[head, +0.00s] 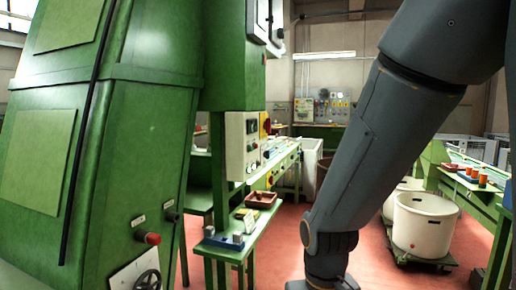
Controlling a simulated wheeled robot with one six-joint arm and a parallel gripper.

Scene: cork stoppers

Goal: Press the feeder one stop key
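I cannot tell which control is the feeder one stop key; the labels are too small to read. A red-tipped button (151,238) sticks out of the green machine at the left, with a small white label above it. A dark knob (172,217) sits to its right under another label. A pale control box (236,145) with small buttons stands further back, and a red knob on yellow (266,125) is beside it. My grey arm crosses the right half and runs out at the bottom edge. My gripper is not in view.
A small green bench (236,250) holds small items. White tubs (424,225) stand on a dolly at right. A panel of coloured buttons (322,107) is far back. Red floor (287,240) shows mid-view.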

